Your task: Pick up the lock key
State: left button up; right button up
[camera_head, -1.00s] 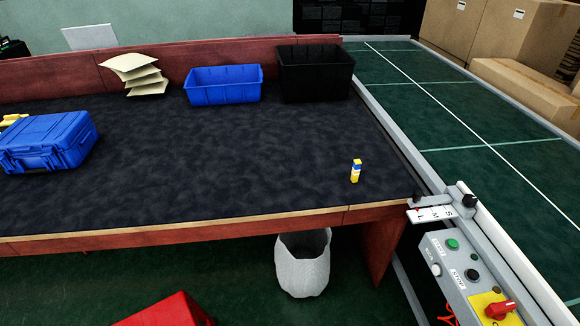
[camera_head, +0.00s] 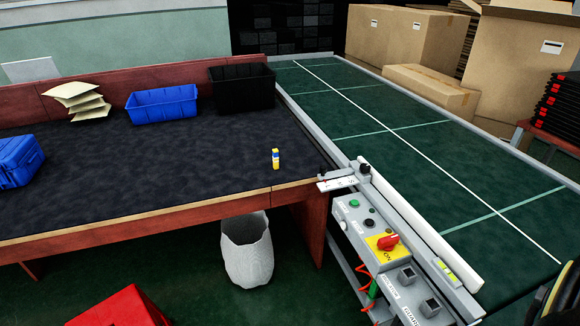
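I see no loose key that I can make out. A red turn knob (camera_head: 388,242) sits on a yellow plate marked "ON" on the grey control panel (camera_head: 352,228), at the lower middle right. It looks like a lock switch, but I cannot tell if it is the lock key. A small yellow, blue and white item (camera_head: 276,159) stands upright on the dark table (camera_head: 170,165) near its right end; it is too small to identify.
A blue bin (camera_head: 162,104), a black bin (camera_head: 241,88) and stacked envelopes (camera_head: 84,103) are along the table's back. The green conveyor (camera_head: 420,150) runs at right. A white waste bin (camera_head: 247,252) and a red object (camera_head: 120,308) are below.

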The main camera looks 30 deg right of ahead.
aim_at(274, 151)
jog(key=z, duration=0.9)
jog(key=i, duration=0.2)
jog(key=z, duration=0.05)
